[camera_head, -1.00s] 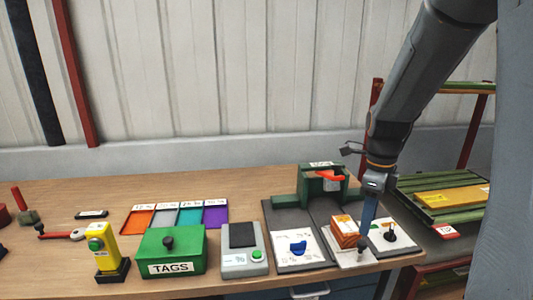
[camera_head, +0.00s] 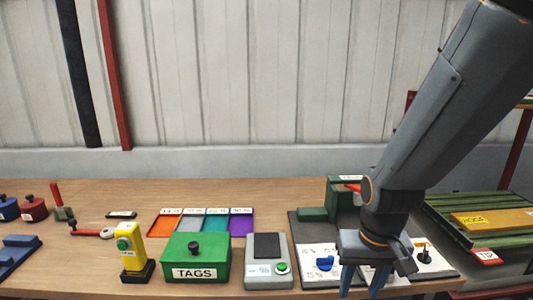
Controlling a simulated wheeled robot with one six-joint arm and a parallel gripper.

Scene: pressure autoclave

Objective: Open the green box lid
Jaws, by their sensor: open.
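The green box (camera_head: 196,257), labelled TAGS, stands on the wooden bench left of the middle of the view. Its lid, with a black knob (camera_head: 195,247) on top, is closed. My gripper (camera_head: 361,282) is well to the right of the box, in front of the green press and over the grey plates and white cards. Its two blue-grey fingers point down and are apart, with no held object visible between them. My gripper and arm hide much of the press and the cards.
A yellow device with a green button (camera_head: 130,250) stands just left of the box. A grey scale (camera_head: 266,260) stands just right of it. Coloured trays (camera_head: 203,222) lie behind it. A green rack (camera_head: 480,219) is at the far right.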

